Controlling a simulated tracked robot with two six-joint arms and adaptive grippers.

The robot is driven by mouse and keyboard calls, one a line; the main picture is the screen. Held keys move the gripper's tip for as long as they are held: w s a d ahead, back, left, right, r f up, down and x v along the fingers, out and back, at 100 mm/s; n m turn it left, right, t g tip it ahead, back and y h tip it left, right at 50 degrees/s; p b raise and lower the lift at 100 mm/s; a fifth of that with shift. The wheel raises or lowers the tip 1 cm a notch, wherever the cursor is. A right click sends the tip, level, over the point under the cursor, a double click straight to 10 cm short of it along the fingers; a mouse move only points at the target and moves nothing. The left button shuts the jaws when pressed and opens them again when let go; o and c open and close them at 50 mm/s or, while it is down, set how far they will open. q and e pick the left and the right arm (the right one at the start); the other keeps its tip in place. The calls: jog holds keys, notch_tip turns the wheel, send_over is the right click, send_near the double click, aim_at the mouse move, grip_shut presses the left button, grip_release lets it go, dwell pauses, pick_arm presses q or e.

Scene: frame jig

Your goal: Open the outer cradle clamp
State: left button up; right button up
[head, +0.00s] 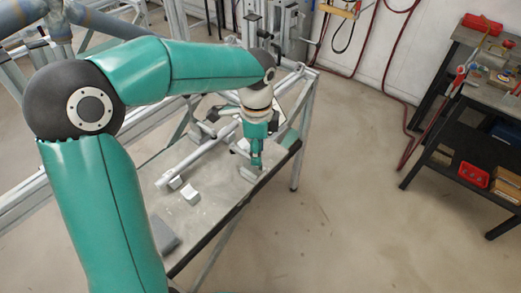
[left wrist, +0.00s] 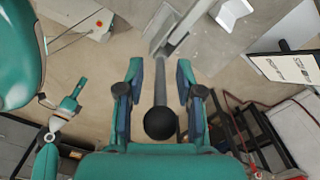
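My left gripper (head: 256,166) points down at the right edge of the bench in the head view. In the left wrist view its fingers (left wrist: 158,88) are apart, one on each side of a grey lever with a black ball knob (left wrist: 160,124). There are visible gaps between the lever and both fingers, so it is not gripped. The lever runs up to a grey metal piece (left wrist: 178,28), which seems to be the clamp; its jaw state cannot be told. A teal gripper, seemingly my right one (left wrist: 70,104), shows small at the left of the wrist view.
The bench (head: 222,200) carries a long grey bar (head: 200,154), small light blocks (head: 190,194) and a grey block (head: 165,236). A dark shelf cart (head: 455,120) with red bins stands at the right. The floor between is clear.

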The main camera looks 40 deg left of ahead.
pick_arm(q)
grip_shut()
jog(key=shift+d, duration=0.35)
jog(key=shift+a, duration=0.2)
